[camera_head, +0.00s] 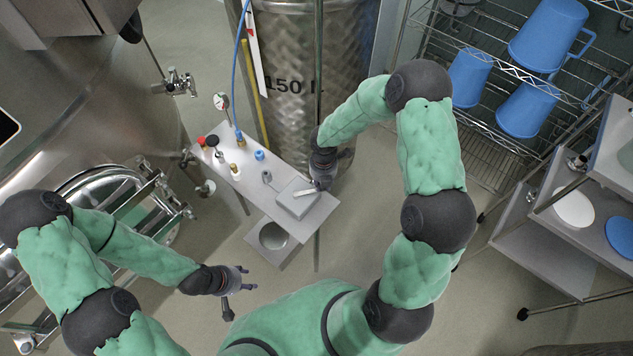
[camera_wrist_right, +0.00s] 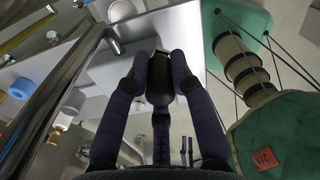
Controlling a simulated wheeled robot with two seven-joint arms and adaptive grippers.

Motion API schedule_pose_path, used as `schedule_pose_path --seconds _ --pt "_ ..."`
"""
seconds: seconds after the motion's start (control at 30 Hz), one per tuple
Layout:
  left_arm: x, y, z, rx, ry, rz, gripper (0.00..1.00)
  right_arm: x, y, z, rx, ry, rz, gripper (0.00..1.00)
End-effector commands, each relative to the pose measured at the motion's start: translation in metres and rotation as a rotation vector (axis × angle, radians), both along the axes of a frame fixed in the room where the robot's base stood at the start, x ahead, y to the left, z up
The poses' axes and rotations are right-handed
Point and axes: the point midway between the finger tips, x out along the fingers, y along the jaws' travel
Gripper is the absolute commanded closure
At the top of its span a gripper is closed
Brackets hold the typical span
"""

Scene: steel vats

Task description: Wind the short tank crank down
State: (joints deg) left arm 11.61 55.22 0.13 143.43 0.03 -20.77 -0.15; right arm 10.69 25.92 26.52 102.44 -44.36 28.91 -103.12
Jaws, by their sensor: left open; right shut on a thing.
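The crank's pale metal arm (camera_head: 309,191) shows on top of a small grey box (camera_head: 297,204) on the steel bench. My right gripper (camera_head: 323,184) is at the right end of that arm. In the right wrist view its dark fingers (camera_wrist_right: 162,75) close around a black handle grip (camera_wrist_right: 160,88); the fingers hide part of the grip. My left gripper (camera_head: 246,280) is open and empty, low over the floor, left of and below the bench, apart from the crank.
A thin upright pole (camera_head: 318,60) runs close beside my right gripper. The steel bench (camera_head: 247,181) carries several valves and knobs. The 150 L tank (camera_head: 300,50) stands behind. A wire rack with blue jugs (camera_head: 547,35) and a steel cart (camera_head: 540,250) are at right.

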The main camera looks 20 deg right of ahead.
Motion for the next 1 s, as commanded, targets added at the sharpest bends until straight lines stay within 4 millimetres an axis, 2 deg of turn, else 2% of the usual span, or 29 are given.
schedule_pose_path --seconds 0.63,0.67,0.73,1.0 --pt "-0.0002 -0.0001 0.0051 0.000 0.000 0.000 0.51 0.0076 -0.0048 0.0017 0.000 -0.012 -0.015 1.00" --pt "-0.0001 -0.0001 0.0051 0.000 0.000 0.000 0.51 0.0077 -0.0047 0.0018 0.000 -0.012 -0.015 0.74" --pt "-0.0001 -0.0001 0.0051 0.000 0.000 0.000 0.51 0.0076 -0.0047 0.0019 0.000 -0.012 -0.015 0.54" --pt "-0.0001 -0.0001 0.0052 0.000 0.000 0.000 0.51 0.0057 -0.0043 0.0011 0.000 -0.008 -0.013 0.52"
